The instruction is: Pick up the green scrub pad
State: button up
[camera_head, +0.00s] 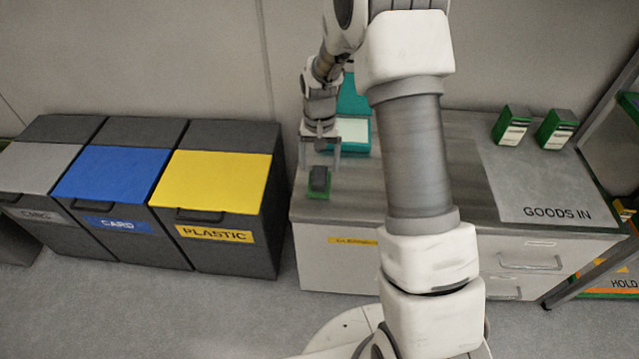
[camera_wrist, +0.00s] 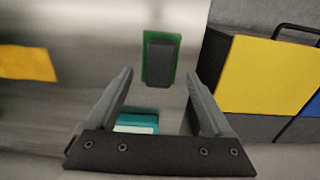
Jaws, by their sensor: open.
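The green scrub pad (camera_head: 312,194) lies near the left front corner of the grey-topped cabinet, with a dark grey block on top of it covering most of the green. In the wrist view the pad (camera_wrist: 177,62) shows as a green border around the dark block, ahead of and roughly between my fingertips. My gripper (camera_head: 320,167) points down above the pad, its two fingers spread and empty. In the wrist view my gripper (camera_wrist: 159,76) is open, with nothing between the fingers touching them.
A teal box with a pale top (camera_head: 354,134) stands just behind the pad. Grey, blue and yellow-lidded bins (camera_head: 222,180) stand left of the cabinet, across a narrow gap. Two green-and-white boxes (camera_head: 514,126) stand at the right by a grey GOODS IN area (camera_head: 540,185).

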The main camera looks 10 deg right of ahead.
aim_at(319, 175)
notch_tip(319, 175, down, 5)
jog(key=shift+f+b, duration=0.15)
jog(key=shift+b, duration=1.05)
jog(key=c, duration=1)
notch_tip(319, 175, up, 5)
jog(key=shift+w+p, duration=0.1)
jog(key=shift+p, duration=1.1)
jog(key=shift+c, duration=0.2)
jog(key=s+d+r+p, duration=0.2)
jog(key=s+d+r, duration=0.3)
jog(key=d, duration=0.5)
jog(key=shift+s+d+r+p, duration=0.2)
jog(key=shift+s+r+p, duration=0.15)
jog(key=shift+r, duration=0.2)
